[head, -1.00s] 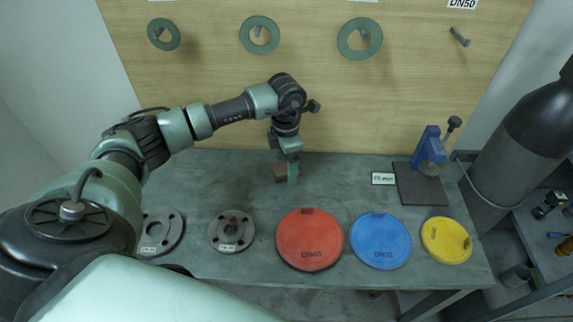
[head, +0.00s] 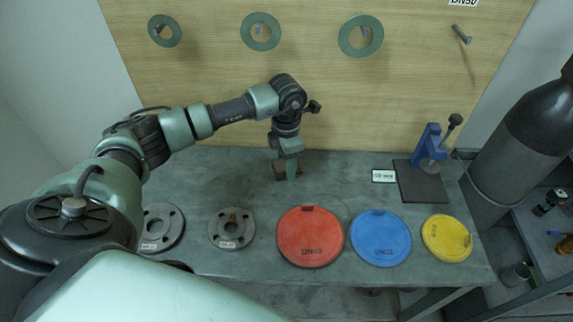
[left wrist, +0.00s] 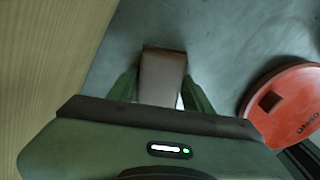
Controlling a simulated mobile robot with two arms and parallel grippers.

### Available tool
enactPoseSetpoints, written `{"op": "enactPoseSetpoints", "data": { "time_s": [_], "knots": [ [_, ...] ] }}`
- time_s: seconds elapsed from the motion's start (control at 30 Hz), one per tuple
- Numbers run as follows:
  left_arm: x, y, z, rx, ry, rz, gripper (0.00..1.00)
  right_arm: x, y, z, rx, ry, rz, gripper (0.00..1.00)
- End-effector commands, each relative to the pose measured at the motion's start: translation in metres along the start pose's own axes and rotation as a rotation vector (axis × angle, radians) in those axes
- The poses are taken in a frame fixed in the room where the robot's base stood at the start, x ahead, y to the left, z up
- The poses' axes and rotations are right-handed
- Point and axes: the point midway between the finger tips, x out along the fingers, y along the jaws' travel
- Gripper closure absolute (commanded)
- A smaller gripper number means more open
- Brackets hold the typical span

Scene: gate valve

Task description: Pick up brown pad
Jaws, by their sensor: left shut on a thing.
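The brown pad (left wrist: 162,78) shows in the left wrist view between the two green fingers of my left gripper (left wrist: 160,92). In the head view the brown pad (head: 279,171) is at the back middle of the grey bench, partly hidden by the fingers. My left gripper (head: 287,170) points down there and is shut on the pad. I cannot tell whether the pad touches the bench. My right gripper is not in view.
A red disc (head: 309,237), a blue disc (head: 381,239) and a yellow disc (head: 447,239) lie along the bench front. Two grey flanges (head: 232,229) lie left of them. A blue clamp (head: 428,148) stands at right. Green rings (head: 260,31) hang on the wooden board.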

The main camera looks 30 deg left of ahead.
Motion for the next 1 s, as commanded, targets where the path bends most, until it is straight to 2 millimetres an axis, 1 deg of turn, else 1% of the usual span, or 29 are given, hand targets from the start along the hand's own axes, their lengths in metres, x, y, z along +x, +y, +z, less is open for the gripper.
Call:
{"op": "enactPoseSetpoints", "data": {
  "time_s": [0.07, 0.17, 0.4, 0.57, 0.67, 0.9, 1.0],
  "knots": [
    [-0.001, -0.001, -0.001, 0.001, -0.001, 0.002, 0.91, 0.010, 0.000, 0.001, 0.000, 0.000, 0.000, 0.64],
    [-0.018, -0.001, 0.000, 0.001, -0.004, 0.004, 0.91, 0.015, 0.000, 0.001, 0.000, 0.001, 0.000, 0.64],
    [-0.066, -0.001, 0.000, 0.001, -0.006, 0.004, 0.91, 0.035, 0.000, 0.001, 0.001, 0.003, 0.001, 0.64],
    [-0.063, -0.033, -0.014, 0.006, 0.001, 0.001, 0.91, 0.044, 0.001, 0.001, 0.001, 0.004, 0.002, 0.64],
    [-0.062, -0.056, -0.024, 0.006, 0.000, 0.002, 0.91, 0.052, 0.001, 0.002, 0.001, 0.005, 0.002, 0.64],
    [-0.062, -0.122, -0.050, 0.008, -0.001, 0.001, 0.91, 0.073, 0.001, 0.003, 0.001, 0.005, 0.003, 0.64],
    [-0.063, -0.144, -0.059, 0.007, -0.002, 0.000, 0.91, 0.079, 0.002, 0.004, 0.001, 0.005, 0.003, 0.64]
  ]
}}
